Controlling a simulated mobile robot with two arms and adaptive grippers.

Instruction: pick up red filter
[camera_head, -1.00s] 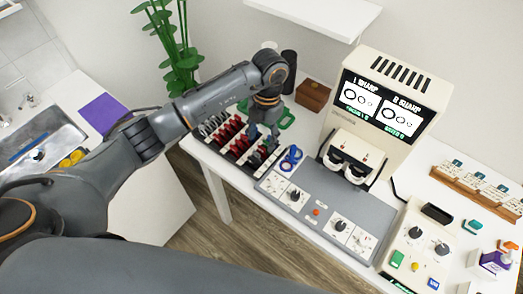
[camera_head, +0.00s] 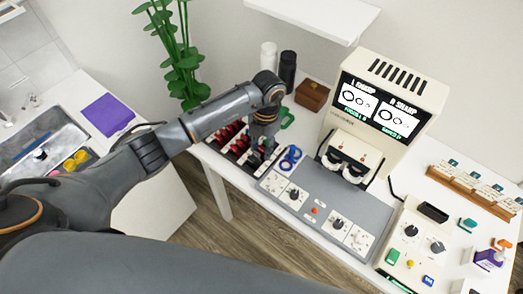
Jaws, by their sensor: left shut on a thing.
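A black tray (camera_head: 232,157) with rows of red-handled and dark filters stands at the left end of the white table. The red filters (camera_head: 238,143) show partly beside my left arm. My left gripper (camera_head: 257,152) points down at the right end of the tray. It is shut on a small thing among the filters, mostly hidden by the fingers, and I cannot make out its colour. My right gripper is out of the view.
Blue ring-handled things (camera_head: 290,158) lie just right of the gripper. A grey panel with dials (camera_head: 318,207) and a tall cream machine with a lit screen (camera_head: 385,105) stand to the right. A brown box (camera_head: 312,95) and a black cylinder (camera_head: 287,70) are behind.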

